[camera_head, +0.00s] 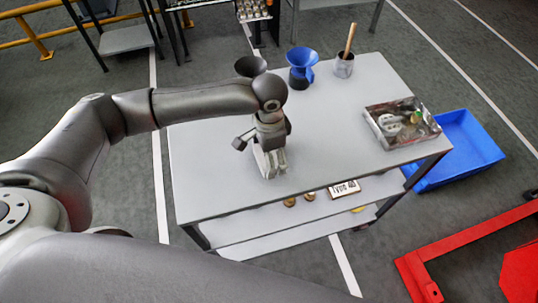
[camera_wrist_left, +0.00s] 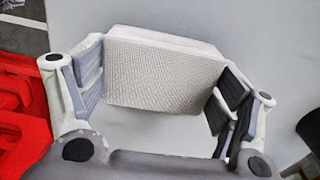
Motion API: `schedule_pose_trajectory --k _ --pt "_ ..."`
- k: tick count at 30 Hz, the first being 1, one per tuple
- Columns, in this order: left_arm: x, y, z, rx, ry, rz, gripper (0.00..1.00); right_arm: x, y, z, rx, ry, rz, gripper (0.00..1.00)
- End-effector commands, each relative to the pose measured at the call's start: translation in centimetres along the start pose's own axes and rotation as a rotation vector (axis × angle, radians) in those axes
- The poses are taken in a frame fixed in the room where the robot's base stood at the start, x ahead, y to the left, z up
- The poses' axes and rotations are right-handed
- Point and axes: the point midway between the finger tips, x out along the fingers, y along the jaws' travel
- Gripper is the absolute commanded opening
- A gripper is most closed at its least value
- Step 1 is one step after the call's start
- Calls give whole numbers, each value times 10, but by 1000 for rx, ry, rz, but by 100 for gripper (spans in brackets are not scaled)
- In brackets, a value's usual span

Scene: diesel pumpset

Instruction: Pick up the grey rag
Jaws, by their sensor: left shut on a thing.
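The grey rag (camera_wrist_left: 165,75) shows in the left wrist view as a pale, finely textured, folded block. My left gripper (camera_wrist_left: 158,88) is shut on it, with one finger at its left edge and the other at its right edge. In the head view my left gripper (camera_head: 270,165) points down over the front middle of the grey table (camera_head: 215,185). The rag is hard to tell from the pale fingers there, and I cannot tell whether it touches the tabletop. My right gripper is not in view.
A dark funnel (camera_head: 250,66), a blue funnel (camera_head: 302,62) and a grey pot (camera_head: 343,66) with a wooden handle stand at the table's back. A tray of parts (camera_head: 402,122) lies at the right. A blue crate (camera_head: 462,145) and red metal frame (camera_head: 465,240) are on the floor.

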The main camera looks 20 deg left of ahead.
Motion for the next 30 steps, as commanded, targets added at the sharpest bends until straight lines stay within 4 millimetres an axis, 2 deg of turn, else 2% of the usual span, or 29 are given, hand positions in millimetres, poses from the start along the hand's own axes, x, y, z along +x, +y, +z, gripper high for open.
schedule_pose_trajectory --k 5,11,17,21,30 --pt "-5 0 0 0 1 0 61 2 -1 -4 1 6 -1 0" --pt "-28 -1 -1 -1 4 -1 61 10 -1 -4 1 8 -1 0" --pt "-65 27 8 5 5 -1 61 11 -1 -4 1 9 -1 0" --pt "-95 56 18 8 4 0 61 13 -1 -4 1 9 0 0" --pt "-121 113 38 5 3 0 61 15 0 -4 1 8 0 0"
